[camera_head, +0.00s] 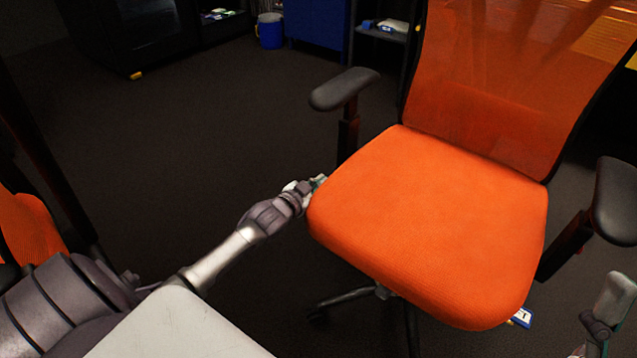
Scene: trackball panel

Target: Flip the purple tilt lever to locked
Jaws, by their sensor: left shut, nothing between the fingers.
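An orange office chair (430,220) faces me, with a wide padded seat and a mesh back. I see no purple tilt lever; the underside of the seat, where part of the mechanism shows, is mostly hidden. My left gripper (315,183) is shut and empty at the left edge of the seat, just below the left armrest. I cannot tell whether its tips touch the cushion. Part of my right arm's end (606,312) shows at the lower right edge, cut off by the frame, its fingers unclear.
The chair's left armrest (343,88) stands above my left gripper, and the right armrest (615,200) is near the right edge. A pale table corner (175,330) is at the bottom. Dark floor lies open to the left. Part of another orange chair (28,232) is at far left.

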